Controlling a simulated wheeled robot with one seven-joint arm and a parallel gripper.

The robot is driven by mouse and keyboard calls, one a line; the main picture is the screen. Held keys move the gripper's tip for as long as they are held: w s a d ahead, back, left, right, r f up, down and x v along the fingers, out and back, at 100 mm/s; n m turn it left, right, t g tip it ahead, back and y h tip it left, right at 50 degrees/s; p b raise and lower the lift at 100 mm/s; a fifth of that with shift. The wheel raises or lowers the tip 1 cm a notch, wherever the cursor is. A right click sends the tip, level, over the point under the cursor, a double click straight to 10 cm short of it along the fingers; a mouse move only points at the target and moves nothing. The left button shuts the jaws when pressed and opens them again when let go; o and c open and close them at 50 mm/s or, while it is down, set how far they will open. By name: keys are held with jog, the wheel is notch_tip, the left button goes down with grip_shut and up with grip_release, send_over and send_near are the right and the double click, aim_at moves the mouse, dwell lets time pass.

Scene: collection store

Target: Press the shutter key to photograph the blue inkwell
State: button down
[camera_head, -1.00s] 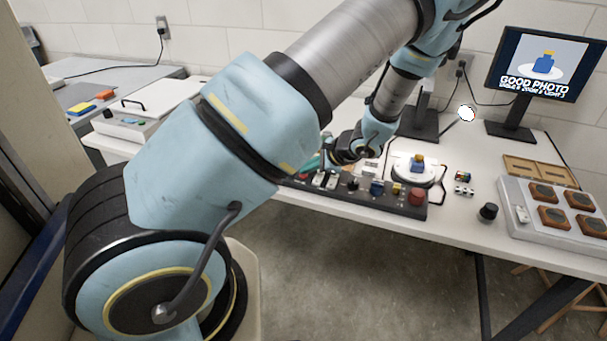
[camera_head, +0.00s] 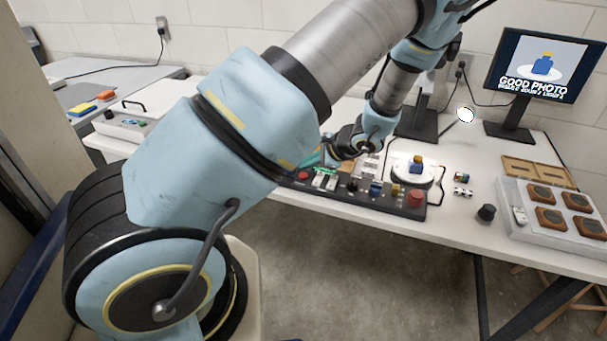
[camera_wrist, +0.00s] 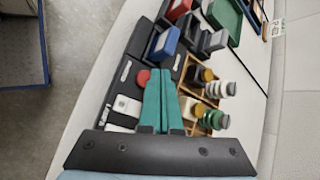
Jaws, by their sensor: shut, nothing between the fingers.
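The blue inkwell (camera_head: 416,166) with a yellow-orange top stands on a round white turntable (camera_head: 400,177) behind the dark control panel (camera_head: 385,204). The panel carries white keys, a blue key (camera_head: 376,188) and a large red button (camera_head: 416,197). I cannot tell which is the shutter key. My gripper (camera_head: 321,162) is over the panel's left part. In the wrist view its teal fingers (camera_wrist: 160,76) are shut and empty, beside a red round knob (camera_wrist: 142,77) and a white key (camera_wrist: 125,106). Contact cannot be told. The monitor (camera_head: 545,66) shows the inkwell and "GOOD PHOTO".
A grey box with several brown pads (camera_head: 553,218) stands at the right, near a small black knob (camera_head: 487,212). A wooden rack (camera_wrist: 211,117) with small pieces lies beside the fingers. A white case (camera_head: 150,108) is at the left.

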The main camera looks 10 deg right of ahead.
aim_at(307, 176)
jog(key=shift+r+p, duration=1.5)
jog(key=shift+r, duration=0.95)
jog(key=shift+f, duration=0.1)
jog(key=s+a+r+n+g+h, duration=0.5)
jog(key=s+a+r+n, duration=0.8)
jog(key=a+n, duration=0.4)
jog(key=shift+a+r+h, duration=0.25)
jog(key=shift+r+h, duration=0.45)
jog(key=shift+r, duration=0.2)
jog(key=shift+s, duration=0.1)
